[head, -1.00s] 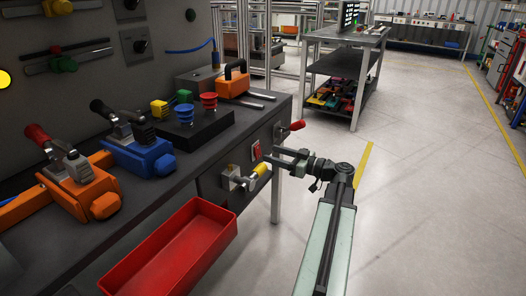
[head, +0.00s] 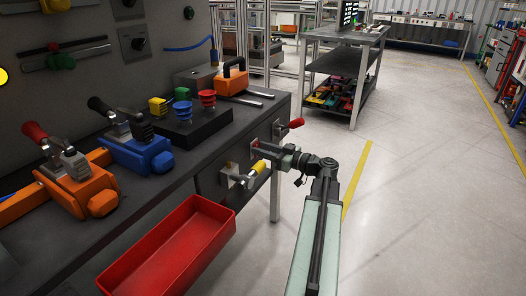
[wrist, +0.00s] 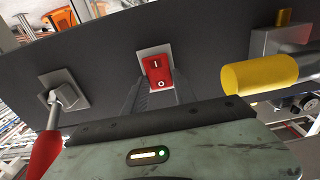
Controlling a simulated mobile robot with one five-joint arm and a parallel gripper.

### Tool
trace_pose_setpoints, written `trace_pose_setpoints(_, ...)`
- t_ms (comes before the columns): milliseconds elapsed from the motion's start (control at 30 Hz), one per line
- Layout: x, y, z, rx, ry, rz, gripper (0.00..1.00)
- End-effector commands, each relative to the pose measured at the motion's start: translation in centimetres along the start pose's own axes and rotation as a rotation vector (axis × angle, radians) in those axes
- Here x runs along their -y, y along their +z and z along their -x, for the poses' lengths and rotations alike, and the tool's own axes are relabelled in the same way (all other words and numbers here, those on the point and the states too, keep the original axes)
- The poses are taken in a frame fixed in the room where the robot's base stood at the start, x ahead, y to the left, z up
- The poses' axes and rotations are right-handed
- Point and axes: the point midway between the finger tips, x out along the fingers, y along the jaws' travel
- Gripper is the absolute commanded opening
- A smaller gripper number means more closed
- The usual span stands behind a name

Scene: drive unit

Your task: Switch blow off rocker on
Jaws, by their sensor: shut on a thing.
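The red rocker (wrist: 156,72), marked I at its upper end and O at its lower end, sits in a pale plate on the dark panel in the wrist view. I cannot tell surely which end is pressed in. My gripper (wrist: 157,92) has its dark fingers on either side of the rocker's lower part, shut on it. In the head view my gripper (head: 261,148) reaches the bench's front panel and mostly hides the rocker.
A yellow-handled valve (wrist: 262,75) is close on the right in the wrist view. A red-handled lever (wrist: 48,150) is on the left. In the head view a red tray (head: 190,250) hangs before the bench. The floor at right is clear.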

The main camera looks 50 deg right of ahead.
Motion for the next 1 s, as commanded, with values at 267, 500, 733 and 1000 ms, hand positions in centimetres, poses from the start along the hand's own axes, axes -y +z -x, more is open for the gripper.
trace_pose_setpoints(267, -0.03, 1.78, 0.17, -0.207, 0.0, -0.002, 0.0)
trace_pose_setpoints(500, -0.05, 1.19, 0.29, -0.3, 0.001, -0.001, 0.0)
trace_pose_setpoints(733, -0.04, 0.93, 0.33, -0.303, 0.001, 0.0, 0.0)
trace_pose_setpoints(1000, -0.08, 0.93, 0.37, -0.302, 0.003, 0.0, 0.55)
